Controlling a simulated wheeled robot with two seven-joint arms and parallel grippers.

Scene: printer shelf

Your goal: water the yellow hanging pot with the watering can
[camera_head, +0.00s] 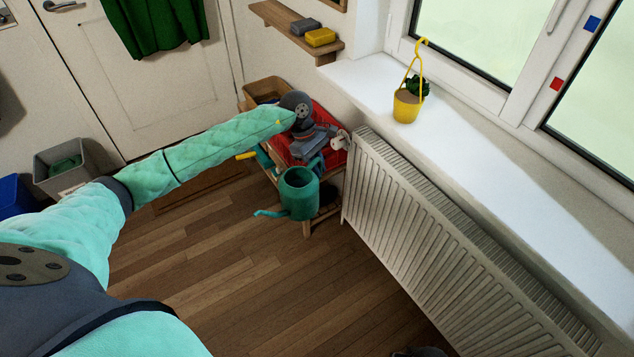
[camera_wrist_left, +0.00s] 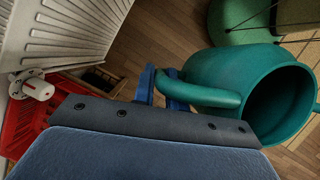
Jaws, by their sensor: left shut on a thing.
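The yellow hanging pot (camera_head: 406,106) stands on the white windowsill in the head view, with a green plant in it and its yellow hook upright above. The teal watering can (camera_head: 299,194) is in front of the small shelf, left of the radiator, with its spout toward the lower left. My left gripper (camera_head: 313,160) is at the can, lower than the pot and to its left. In the left wrist view the blue fingers (camera_wrist_left: 160,88) are shut on the handle of the watering can (camera_wrist_left: 215,75), whose open top faces right. My right gripper is not in view.
A white radiator (camera_head: 440,240) runs below the windowsill (camera_head: 480,133). A red crate (camera_head: 331,120) and a cardboard box (camera_head: 268,88) are behind the can. A wall shelf (camera_head: 283,22) holds grey and yellow blocks. A grey bin (camera_head: 48,156) is at left. The wooden floor in front is clear.

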